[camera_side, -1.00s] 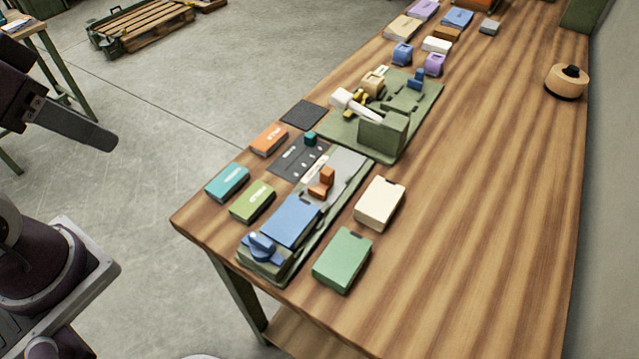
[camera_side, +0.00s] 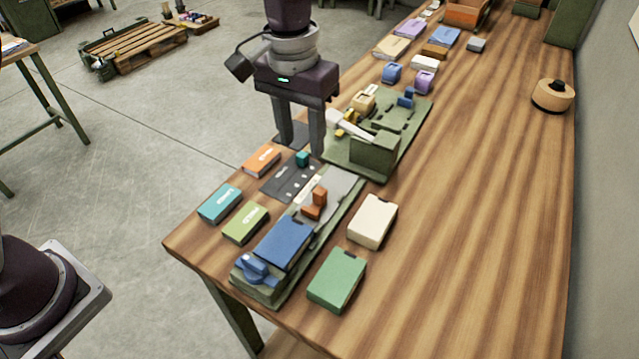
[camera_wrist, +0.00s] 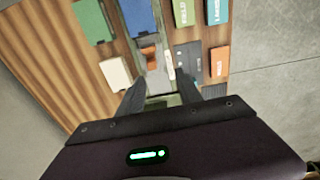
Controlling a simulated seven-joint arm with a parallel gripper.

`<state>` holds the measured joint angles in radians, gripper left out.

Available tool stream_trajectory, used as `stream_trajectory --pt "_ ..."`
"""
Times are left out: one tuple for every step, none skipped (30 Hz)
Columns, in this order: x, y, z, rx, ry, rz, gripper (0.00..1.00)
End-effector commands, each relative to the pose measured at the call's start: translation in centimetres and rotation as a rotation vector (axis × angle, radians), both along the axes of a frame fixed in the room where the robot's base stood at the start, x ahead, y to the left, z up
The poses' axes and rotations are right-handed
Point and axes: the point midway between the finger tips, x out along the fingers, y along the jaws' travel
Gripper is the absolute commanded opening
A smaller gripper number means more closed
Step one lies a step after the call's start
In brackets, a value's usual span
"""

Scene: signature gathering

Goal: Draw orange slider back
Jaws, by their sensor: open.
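The orange slider (camera_side: 314,202) stands on the grey track of a green-based fixture (camera_side: 321,228), beside a blue block (camera_side: 283,242). In the wrist view the orange slider (camera_wrist: 149,58) shows above and between my fingers, on the grey strip. My gripper (camera_side: 302,150) is open and empty, pointing down above the far end of the fixture, behind the slider in the side view. In the wrist view my two fingers (camera_wrist: 168,100) are spread wide, and nothing is between their tips except the surface below. The slider is apart from both fingers.
A dark panel with a teal knob (camera_side: 302,159) lies left of the fixture.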

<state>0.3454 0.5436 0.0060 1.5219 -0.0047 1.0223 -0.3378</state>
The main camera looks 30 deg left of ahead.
Motion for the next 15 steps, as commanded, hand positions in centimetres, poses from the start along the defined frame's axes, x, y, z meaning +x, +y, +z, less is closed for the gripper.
stream_trajectory --pt "0.7 -1.1 -1.9 0.008 0.023 -0.003 0.42" --pt "0.9 -1.6 -2.7 0.012 0.033 -0.002 0.42" --pt "1.2 -2.1 -3.6 0.015 0.042 -0.002 0.42" --pt "1.3 -2.3 -4.0 0.017 0.046 -0.002 0.42" --pt "1.4 -2.5 -4.4 0.018 0.05 -0.001 0.42" --pt "1.5 -2.6 -4.9 0.02 0.052 0.0 0.42" --pt "1.5 -2.6 -5.4 0.02 0.054 0.0 0.42" --pt "1.4 -2.5 -5.9 0.02 0.055 0.001 0.42" --pt "1.4 -2.5 -6.6 0.021 0.055 0.001 0.42" --pt "1.4 -2.5 -7.2 0.02 0.054 0.001 0.42" --pt "1.4 -2.5 -7.9 0.021 0.055 0.001 0.42" --pt "1.4 -2.5 -8.7 0.021 0.054 0.001 0.42" --pt "1.4 -2.5 -9.2 0.02 0.054 0.001 0.42" --pt "1.4 -2.5 -9.7 0.02 0.054 0.001 0.42" --pt "1.5 -2.5 -10.3 0.02 0.052 0.001 0.42"
